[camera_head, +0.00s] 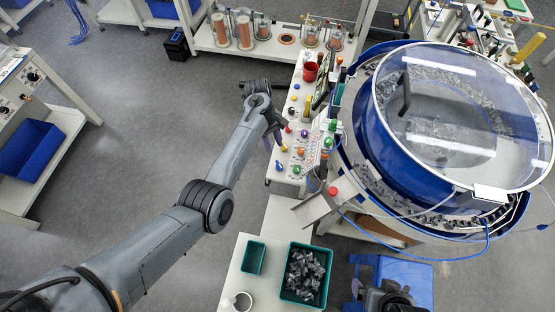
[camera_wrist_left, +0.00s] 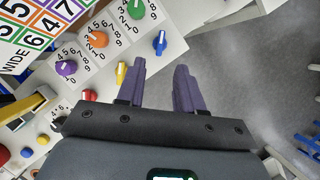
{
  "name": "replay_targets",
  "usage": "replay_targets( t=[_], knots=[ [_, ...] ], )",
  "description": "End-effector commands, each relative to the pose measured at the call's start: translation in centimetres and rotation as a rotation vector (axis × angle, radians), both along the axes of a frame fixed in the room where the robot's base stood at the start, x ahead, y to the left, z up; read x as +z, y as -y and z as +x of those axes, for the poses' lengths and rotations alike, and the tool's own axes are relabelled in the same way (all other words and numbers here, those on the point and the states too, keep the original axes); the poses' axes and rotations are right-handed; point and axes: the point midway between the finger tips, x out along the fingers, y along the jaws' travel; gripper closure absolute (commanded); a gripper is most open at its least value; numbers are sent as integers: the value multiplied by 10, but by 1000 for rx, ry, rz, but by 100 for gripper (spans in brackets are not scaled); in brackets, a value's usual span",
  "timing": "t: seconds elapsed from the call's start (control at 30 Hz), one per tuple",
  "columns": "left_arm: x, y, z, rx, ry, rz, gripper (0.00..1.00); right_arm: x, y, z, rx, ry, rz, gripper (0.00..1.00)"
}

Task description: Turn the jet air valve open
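The control panel (camera_head: 297,130) carries small coloured knobs; I cannot tell for sure which one is the jet air valve. In the left wrist view a blue knob (camera_wrist_left: 160,43), a yellow knob (camera_wrist_left: 121,73) and a red knob (camera_wrist_left: 90,95) sit along the panel's edge. My left gripper (camera_wrist_left: 162,80) is open, its two purple fingers apart with nothing between them. The left finger is close beside the yellow knob. In the head view the left gripper (camera_head: 274,138) is at the panel's left edge, partly hidden by its arm. Dark parts at the bottom right seem to be my right arm; its fingers are unclear.
Numbered purple (camera_wrist_left: 66,68), orange (camera_wrist_left: 97,40) and green (camera_wrist_left: 136,9) dials sit close by. The large blue bowl feeder (camera_head: 380,140) stands right of the panel. A green bin of metal parts (camera_head: 291,296) is below. Open floor (camera_head: 130,120) lies left.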

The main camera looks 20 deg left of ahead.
Motion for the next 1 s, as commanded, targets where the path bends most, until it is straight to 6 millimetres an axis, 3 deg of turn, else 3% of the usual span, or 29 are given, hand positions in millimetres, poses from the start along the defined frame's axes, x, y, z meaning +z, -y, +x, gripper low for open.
replay_targets(
  t=[0.3,0.5,0.97,1.0],
  knots=[
    [-50,17,-13,-2,-3,-2,64,-5,2,0,4,0,-9,0],
    [-69,23,-18,1,-2,-1,64,-9,4,0,8,0,-14,0],
    [-77,26,-19,0,-1,-1,64,-9,2,0,3,0,-8,0],
    [-77,26,-19,0,-1,-1,70,-9,2,0,2,0,-7,0]
  ],
)
